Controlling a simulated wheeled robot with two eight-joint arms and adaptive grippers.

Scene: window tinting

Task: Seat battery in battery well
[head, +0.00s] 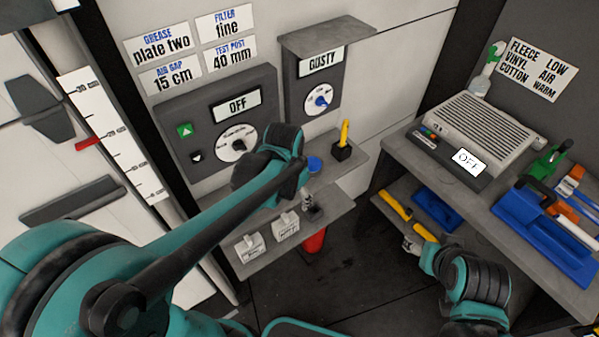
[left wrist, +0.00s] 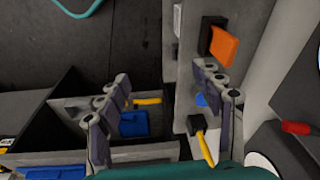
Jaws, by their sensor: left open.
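I cannot pick out the battery or the battery well with certainty in either view. My left gripper (head: 311,208) is over the lower ledge below the control panels, its fingers small and partly hidden by the arm. In the left wrist view, the left gripper's (left wrist: 165,108) two dark fingers are spread wide, with nothing held between them. My right arm comes in at the lower right. Its gripper (head: 411,245) is beside the yellow and black tool (head: 396,206) on the lower right shelf; whether it touches or grips the tool is unclear.
A black holder with a yellow handle (head: 344,134) stands on the upper ledge. The right bench carries a grey machine (head: 480,130) and a blue rack (head: 540,235). Open floor lies between.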

